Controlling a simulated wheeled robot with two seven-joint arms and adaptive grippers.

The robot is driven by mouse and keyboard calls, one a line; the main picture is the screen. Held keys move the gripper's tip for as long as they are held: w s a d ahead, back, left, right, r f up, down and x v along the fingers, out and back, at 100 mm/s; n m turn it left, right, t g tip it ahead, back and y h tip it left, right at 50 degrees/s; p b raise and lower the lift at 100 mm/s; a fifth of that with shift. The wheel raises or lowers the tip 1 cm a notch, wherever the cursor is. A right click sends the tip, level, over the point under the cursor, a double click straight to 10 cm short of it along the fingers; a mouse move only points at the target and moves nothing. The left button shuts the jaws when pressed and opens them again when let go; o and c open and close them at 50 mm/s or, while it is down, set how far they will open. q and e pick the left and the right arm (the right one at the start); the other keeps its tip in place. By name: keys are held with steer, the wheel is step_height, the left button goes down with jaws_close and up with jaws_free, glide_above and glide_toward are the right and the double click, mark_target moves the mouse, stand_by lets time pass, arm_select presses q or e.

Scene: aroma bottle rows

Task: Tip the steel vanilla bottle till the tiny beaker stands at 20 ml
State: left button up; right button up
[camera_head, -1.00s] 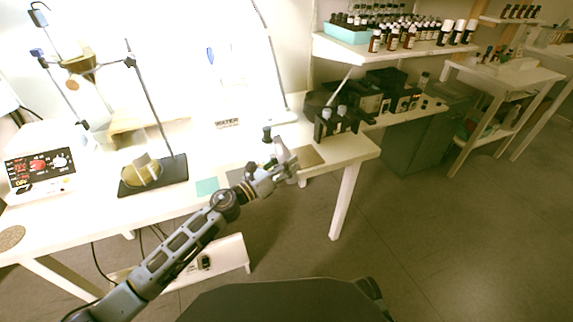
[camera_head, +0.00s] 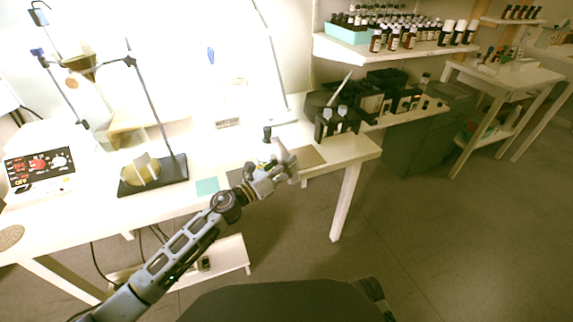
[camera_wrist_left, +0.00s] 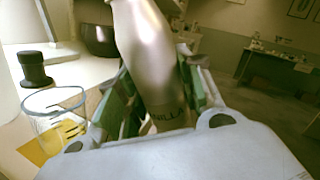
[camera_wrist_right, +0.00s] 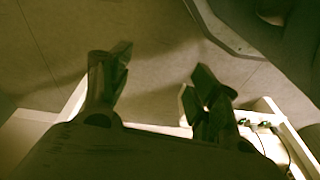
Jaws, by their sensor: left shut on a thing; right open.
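The steel vanilla bottle (camera_wrist_left: 145,50), shiny with a VANILLA label low on its body, fills the middle of the left wrist view and leans up and to the left. Its mouth is out of that view. My left gripper (camera_head: 279,169) is shut on the bottle (camera_head: 280,150) above the table's front edge. The tiny beaker (camera_wrist_left: 55,112), clear with a bluish rim and dark marks, stands at the left of the left wrist view, beside the gripper. I cannot read its level or see a stream. My right gripper (camera_wrist_right: 160,85) is open and empty over the floor.
A black stopper-like piece (camera_wrist_left: 33,70) stands behind the beaker. A dark rack with bottles (camera_head: 337,124) is to the right on the white table (camera_head: 355,148). A stand with a dark base (camera_head: 172,178) and a teal square (camera_head: 207,186) lie left.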

steer(key=shift+w+r, duration=0.1)
steer(key=shift+r, duration=0.05)
arm_select(q)
steer(key=shift+a+n, duration=0.1)
steer(key=shift+n, duration=0.4)
arm_select(e)
steer(key=shift+s, duration=0.2)
arm_select(q)
steer(key=shift+b, duration=0.3)
arm_select(e)
steer(key=shift+w+a+r, duration=0.1)
steer(key=shift+r, duration=0.15)
arm_select(q)
steer(key=shift+w+f+n, duration=0.1)
steer(key=shift+n, duration=0.3)
steer(key=shift+a, duration=0.1)
arm_select(e)
steer(key=shift+r, duration=0.1)
arm_select(q)
steer(key=shift+n+t, duration=0.4)
arm_select(e)
steer(key=shift+w+a+r, duration=0.1)
steer(key=shift+w+r, duration=0.15)
steer(key=shift+r, duration=0.05)
arm_select(q)
steer(key=shift+f+n+b, duration=0.15)
steer(key=shift+n+b, duration=0.25)
steer(key=shift+n, duration=0.2)
arm_select(e)
steer(key=shift+s, duration=0.15)
